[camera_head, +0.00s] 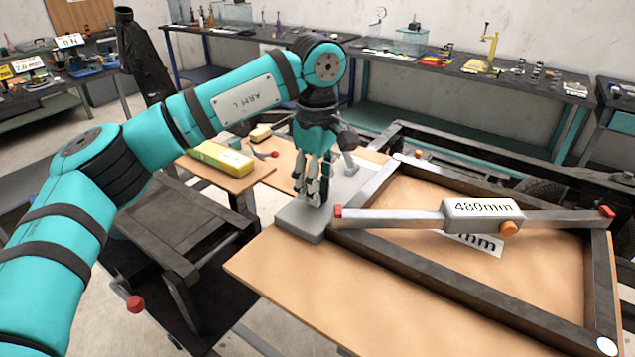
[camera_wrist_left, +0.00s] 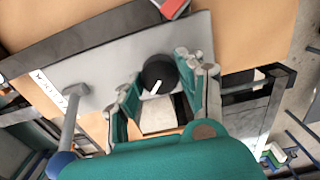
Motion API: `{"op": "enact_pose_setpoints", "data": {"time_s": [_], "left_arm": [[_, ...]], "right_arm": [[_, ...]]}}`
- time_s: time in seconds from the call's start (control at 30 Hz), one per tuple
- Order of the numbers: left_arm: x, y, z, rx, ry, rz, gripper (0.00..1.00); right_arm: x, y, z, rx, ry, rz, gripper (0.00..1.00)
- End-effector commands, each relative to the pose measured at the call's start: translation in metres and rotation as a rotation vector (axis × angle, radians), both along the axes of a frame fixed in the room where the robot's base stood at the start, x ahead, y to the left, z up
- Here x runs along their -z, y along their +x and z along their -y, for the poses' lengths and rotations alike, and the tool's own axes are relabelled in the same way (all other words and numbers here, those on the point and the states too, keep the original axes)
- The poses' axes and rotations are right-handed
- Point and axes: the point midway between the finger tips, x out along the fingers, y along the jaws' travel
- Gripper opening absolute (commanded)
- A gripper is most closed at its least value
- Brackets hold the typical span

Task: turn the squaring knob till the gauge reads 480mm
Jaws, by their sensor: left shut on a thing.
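My left gripper (camera_head: 314,192) points down over the grey base block (camera_head: 300,218) at the frame's left corner, with its fingers closed in. In the left wrist view the black squaring knob (camera_wrist_left: 160,73), with a white pointer line, sits between the fingertips of the gripper (camera_wrist_left: 165,82), which is shut on it. In the head view the fingers hide the knob. The gauge (camera_head: 481,209) on the bar across the dark metal frame (camera_head: 445,285) shows 480mm. It has an orange button (camera_head: 509,228) and red bar ends. My right gripper is not in view.
A lever (camera_wrist_left: 72,125) rises from the grey base close beside the gripper. A printed card (camera_head: 478,245) lies under the gauge, partly covered. A yellow box (camera_head: 221,158) is on the small board to the left. Workbenches stand along the back wall.

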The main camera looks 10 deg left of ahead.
Motion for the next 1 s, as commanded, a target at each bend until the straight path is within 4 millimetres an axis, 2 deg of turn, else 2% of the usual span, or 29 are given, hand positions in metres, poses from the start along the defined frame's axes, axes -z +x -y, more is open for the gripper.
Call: {"op": "enact_pose_setpoints", "data": {"time_s": [0.03,0.07,0.23,0.57,0.67,1.0], "left_arm": [[-0.002,0.001,0.0,-0.002,-0.002,0.006,0.07],[-0.002,0.001,0.0,-0.002,-0.002,0.006,0.41],[-0.001,0.001,0.0,-0.002,-0.002,0.004,0.63],[-0.005,0.0,0.0,-0.002,0.0,0.002,0.63],[-0.017,0.001,0.0,-0.002,-0.001,0.004,0.63],[-0.088,0.001,0.001,-0.003,-0.001,0.006,0.63]], "right_arm": [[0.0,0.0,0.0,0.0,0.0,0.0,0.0],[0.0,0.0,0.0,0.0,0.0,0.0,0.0],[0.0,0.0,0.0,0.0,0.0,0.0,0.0],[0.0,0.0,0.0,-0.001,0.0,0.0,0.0],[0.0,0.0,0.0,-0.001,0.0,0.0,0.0],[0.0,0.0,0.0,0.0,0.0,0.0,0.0]]}}
